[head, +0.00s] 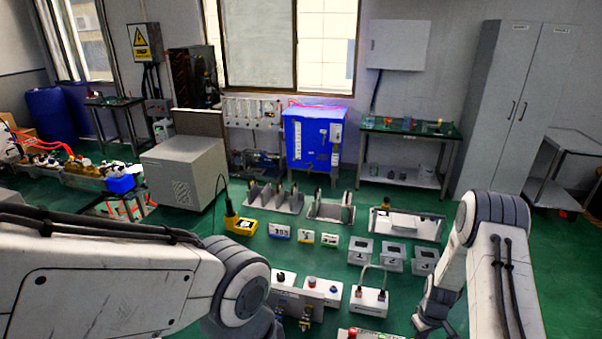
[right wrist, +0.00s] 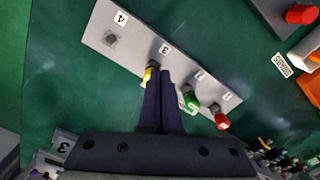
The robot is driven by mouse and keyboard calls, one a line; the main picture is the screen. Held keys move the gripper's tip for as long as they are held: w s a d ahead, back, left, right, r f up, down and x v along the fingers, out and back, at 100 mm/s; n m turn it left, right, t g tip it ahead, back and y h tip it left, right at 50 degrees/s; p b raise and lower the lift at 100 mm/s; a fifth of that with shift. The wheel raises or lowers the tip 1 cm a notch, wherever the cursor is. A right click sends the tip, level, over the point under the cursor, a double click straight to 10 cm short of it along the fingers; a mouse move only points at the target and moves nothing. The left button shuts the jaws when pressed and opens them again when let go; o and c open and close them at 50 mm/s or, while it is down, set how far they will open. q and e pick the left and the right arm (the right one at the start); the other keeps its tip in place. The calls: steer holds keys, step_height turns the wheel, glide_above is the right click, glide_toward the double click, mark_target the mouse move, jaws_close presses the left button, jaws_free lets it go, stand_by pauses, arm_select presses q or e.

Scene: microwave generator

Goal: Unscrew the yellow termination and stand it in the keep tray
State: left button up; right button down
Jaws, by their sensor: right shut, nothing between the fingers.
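In the right wrist view, the yellow termination (right wrist: 149,74) sits on a pale plate (right wrist: 90,32) near the mark 3. My right gripper (right wrist: 166,74) is shut and empty, its fingertips close beside the yellow termination and partly covering it. I cannot tell whether they touch it. Green (right wrist: 189,100) and red (right wrist: 222,120) terminations stand further along the plate. My right gripper also shows low in the head view (head: 428,325). My left arm comes in from the left, but its gripper is out of frame. I cannot tell which container is the keep tray.
Numbered grey blocks (head: 392,257) stand left of my right arm in the head view. A box with a looped handle (head: 368,300) and a panel with knobs (head: 296,291) stand nearer. A long pale stand (head: 407,226) lies behind. Green surface is clear around the plate's far side.

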step_height(320, 180, down, 7)
steer(key=b, duration=0.5)
steer(key=shift+r, duration=0.1)
steer(key=shift+w+d, duration=0.1)
steer(key=shift+w, duration=0.25)
stand_by(0.5)
steer(key=shift+d+b, duration=0.25)
steer(key=shift+b, duration=0.25)
steer(key=shift+w+d+b, duration=0.15)
steer(key=shift+d+b, duration=0.3)
steer(key=shift+b, duration=0.05)
steer(key=shift+w+d+r, duration=0.1)
steer(key=shift+w+d, duration=0.15)
